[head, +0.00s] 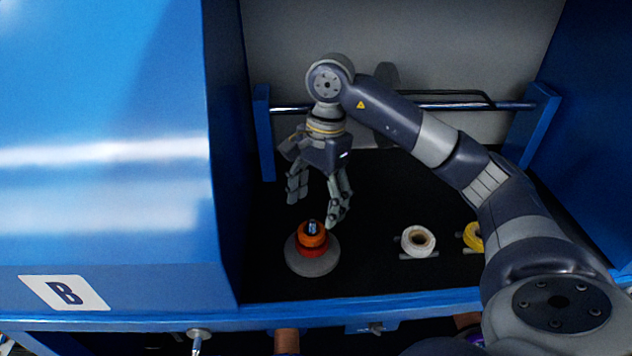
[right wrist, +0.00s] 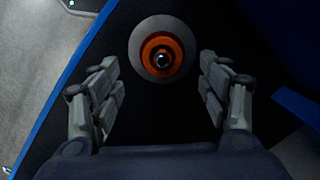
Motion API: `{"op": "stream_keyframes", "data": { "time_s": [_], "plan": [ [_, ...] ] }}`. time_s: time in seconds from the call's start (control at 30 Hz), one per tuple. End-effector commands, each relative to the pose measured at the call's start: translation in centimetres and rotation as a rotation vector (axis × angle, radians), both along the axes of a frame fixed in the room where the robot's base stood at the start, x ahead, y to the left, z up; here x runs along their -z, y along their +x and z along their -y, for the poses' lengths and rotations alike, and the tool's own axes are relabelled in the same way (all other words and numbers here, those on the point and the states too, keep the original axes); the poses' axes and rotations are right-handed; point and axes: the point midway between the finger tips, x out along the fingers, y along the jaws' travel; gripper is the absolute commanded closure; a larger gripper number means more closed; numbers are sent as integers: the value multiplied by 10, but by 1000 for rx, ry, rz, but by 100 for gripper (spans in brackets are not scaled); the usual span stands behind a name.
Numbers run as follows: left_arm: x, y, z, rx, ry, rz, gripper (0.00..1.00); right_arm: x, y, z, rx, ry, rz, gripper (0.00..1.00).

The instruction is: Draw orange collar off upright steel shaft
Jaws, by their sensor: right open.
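The orange collar (head: 312,234) sits on the upright steel shaft (head: 312,226), whose tip shows above it. A red ring (head: 313,249) lies under the collar, and a round grey base (head: 313,264) carries the stack. In the right wrist view the collar (right wrist: 151,46) shows from above as a ring around the shaft tip (right wrist: 162,59). My right gripper (head: 318,212) is open and empty, pointing down above and slightly behind the stack. In the right wrist view its fingers (right wrist: 163,92) stand apart to either side, below the collar in the picture. My left gripper is not seen.
A white spool (head: 418,240) and a yellow spool (head: 473,236) lie on holders to the right on the black floor. A horizontal steel rail (head: 440,106) crosses the back. A blue wall stands left, a blue edge (head: 400,304) in front.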

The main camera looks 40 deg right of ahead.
Motion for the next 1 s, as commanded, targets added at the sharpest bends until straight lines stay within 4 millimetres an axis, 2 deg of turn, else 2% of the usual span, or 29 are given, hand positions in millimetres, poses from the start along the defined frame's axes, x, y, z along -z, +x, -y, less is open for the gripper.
{"op": "stream_keyframes", "data": {
  "time_s": [0.07,0.17,0.3,0.5,0.77,0.97,1.0],
  "plan": [
    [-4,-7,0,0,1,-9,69,14,-2,-2,-1,0,-4,30],
    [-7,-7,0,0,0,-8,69,31,-2,-5,-1,0,-3,30],
    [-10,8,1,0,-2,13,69,48,-2,-7,0,0,-1,30],
    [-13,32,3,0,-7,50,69,59,-2,-9,-1,0,1,30],
    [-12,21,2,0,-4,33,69,60,-2,-9,-1,0,2,30],
    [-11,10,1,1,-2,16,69,60,-2,-9,-1,0,2,75],
    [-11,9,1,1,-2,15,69,60,-2,-9,-1,0,2,77]
  ]
}}
